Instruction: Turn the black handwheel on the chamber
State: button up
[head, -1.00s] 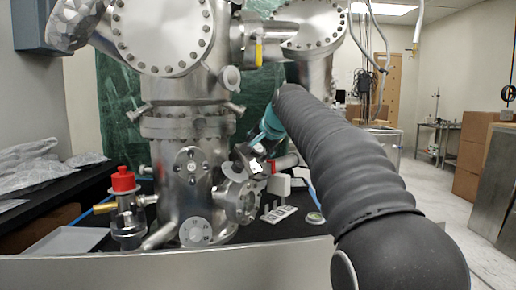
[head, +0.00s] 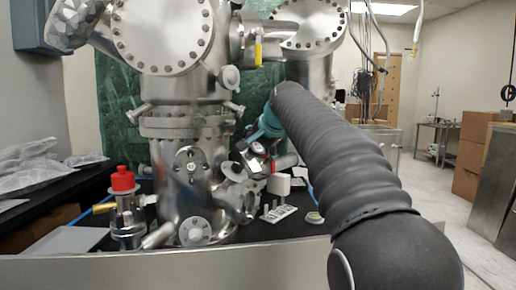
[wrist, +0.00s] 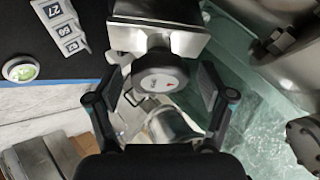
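The black handwheel (wrist: 157,80) is a dark round knob with small white lettering and a red mark on its face. In the wrist view it sits on a bare metal block (wrist: 150,38) in the upper middle. My gripper (wrist: 160,72) is open, with one finger on each side of the handwheel. Small gaps seem to show between fingers and rim; I cannot tell whether either touches. In the head view my gripper (head: 254,158) is at the right side of the steel chamber (head: 188,205), and the handwheel cannot be made out clearly there.
A numbered grey block (wrist: 63,25) and a round green-faced item (wrist: 20,68) lie on the black bench beside the handwheel. A red-capped fitting (head: 123,180) stands left of the chamber. Steel ports and flanges crowd close around my gripper; open floor lies far right.

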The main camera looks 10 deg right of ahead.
jog(key=v, duration=1.2)
jog(key=shift+s+d+f, duration=0.1)
